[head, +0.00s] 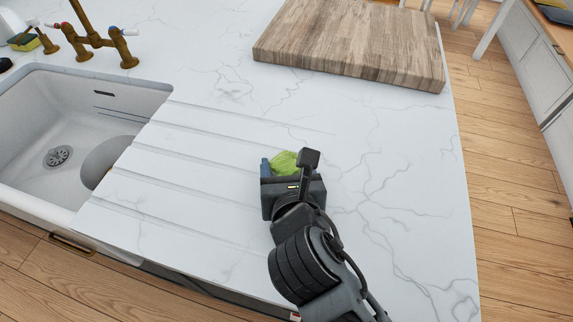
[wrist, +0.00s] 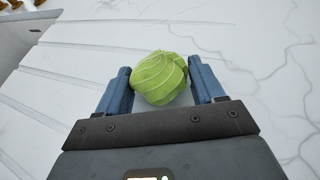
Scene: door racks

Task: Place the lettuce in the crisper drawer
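The lettuce (wrist: 160,78) is a round, light green head with pale veins. In the wrist view it lies between the two blue fingers of my gripper (wrist: 161,85), which stand wide apart, one on each side of it. Both fingers are very close to its sides; whether they press on it cannot be told. In the head view the lettuce (head: 284,163) is partly hidden behind my gripper (head: 282,170), over the white counter. Whether it rests on the counter is unclear. No crisper drawer is in view.
The white marble counter (head: 390,190) has drain grooves leading left to a sink (head: 95,120) with a brass faucet (head: 95,38). A wooden cutting board (head: 350,45) lies at the back. Wood floor (head: 510,190) and white cabinets (head: 540,70) are on the right.

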